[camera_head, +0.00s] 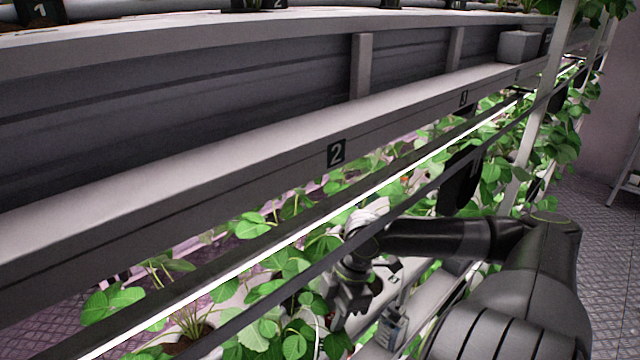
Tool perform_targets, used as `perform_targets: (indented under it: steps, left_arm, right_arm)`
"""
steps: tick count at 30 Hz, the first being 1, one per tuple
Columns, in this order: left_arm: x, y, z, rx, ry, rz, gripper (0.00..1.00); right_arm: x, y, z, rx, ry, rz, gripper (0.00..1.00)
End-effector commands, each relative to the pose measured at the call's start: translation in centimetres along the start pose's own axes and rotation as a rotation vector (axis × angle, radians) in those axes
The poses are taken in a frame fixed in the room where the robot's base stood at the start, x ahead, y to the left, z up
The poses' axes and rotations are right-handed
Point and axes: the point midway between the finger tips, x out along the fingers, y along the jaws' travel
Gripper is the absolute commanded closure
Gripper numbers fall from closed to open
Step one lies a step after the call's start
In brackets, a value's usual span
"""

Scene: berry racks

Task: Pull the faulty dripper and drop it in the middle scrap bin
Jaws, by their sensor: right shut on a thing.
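My right gripper (347,302) is among the strawberry leaves under the light strip, at the lower middle of the head view. Its arm comes in from the right. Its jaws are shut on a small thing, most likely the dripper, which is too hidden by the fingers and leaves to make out. A thin white tube (318,335) shows close beside the fingers. My left gripper is not in view. I cannot make out the middle scrap bin for certain.
A long grey rack beam (200,200) with number plates 2 (336,152) and 3 (463,98) runs above. A bright light strip (300,238) and a dark rail (330,262) cross close to my arm. A white post (540,100) stands right. Open floor (610,260) lies far right.

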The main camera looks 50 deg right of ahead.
Motion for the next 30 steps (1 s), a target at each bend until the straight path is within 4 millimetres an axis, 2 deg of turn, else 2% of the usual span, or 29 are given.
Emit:
perform_targets:
  steps: [6, 13, 20, 30]
  left_arm:
    - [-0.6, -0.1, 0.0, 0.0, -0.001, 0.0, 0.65]
    - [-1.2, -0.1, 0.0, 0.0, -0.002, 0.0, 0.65]
    - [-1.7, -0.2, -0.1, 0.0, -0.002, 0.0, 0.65]
    - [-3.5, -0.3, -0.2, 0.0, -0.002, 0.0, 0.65]
  right_arm:
    - [-0.4, -2.4, 1.0, -0.001, -0.005, -0.004, 0.94]
    - [-0.5, -3.8, 1.6, 0.001, -0.003, 0.0, 0.94]
    - [-0.9, -4.3, 1.6, 0.0, 0.0, 0.0, 0.94]
    - [-2.5, -4.4, 1.2, 0.0, 0.001, 0.001, 0.94]
